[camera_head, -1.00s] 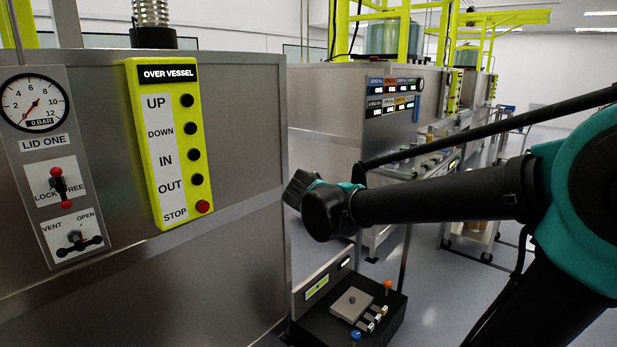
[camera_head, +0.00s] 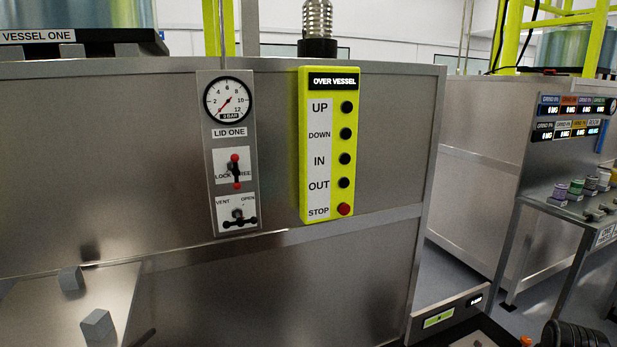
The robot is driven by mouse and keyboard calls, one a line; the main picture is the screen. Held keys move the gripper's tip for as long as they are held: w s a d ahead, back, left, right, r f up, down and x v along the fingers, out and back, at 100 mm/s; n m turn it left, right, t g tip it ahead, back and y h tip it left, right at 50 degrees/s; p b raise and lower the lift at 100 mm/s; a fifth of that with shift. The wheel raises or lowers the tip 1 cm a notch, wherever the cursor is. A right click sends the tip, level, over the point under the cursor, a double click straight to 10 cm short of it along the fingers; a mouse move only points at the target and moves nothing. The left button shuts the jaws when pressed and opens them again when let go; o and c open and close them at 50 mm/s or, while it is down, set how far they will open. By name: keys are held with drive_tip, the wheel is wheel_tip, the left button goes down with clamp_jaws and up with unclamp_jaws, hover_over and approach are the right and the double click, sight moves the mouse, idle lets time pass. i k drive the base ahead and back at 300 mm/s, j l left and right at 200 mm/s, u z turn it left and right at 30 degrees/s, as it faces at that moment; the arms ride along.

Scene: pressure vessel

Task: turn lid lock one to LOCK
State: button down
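Lid lock one (camera_head: 235,171) is a black lever with red balls at its ends, on the LID ONE panel (camera_head: 226,132) in the head view. The lever stands nearly upright, between the LOCK label on its left and the FREE label, partly covered, on its right. Above it a round pressure gauge (camera_head: 228,99) has its needle towards the lower left, near zero. Below it the black vent lever (camera_head: 238,219) lies roughly level under the VENT and OPEN labels. I cannot make out my gripper in the present view.
A yellow OVER VESSEL button box (camera_head: 329,147) stands out right of the panel. A slanted pale surface with two grey blocks (camera_head: 96,325) is at lower left. A dark ribbed object (camera_head: 572,335) shows at lower right. The space before the lever looks clear.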

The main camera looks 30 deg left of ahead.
sight(237, 172)
drive_tip(key=u, duration=1.85)
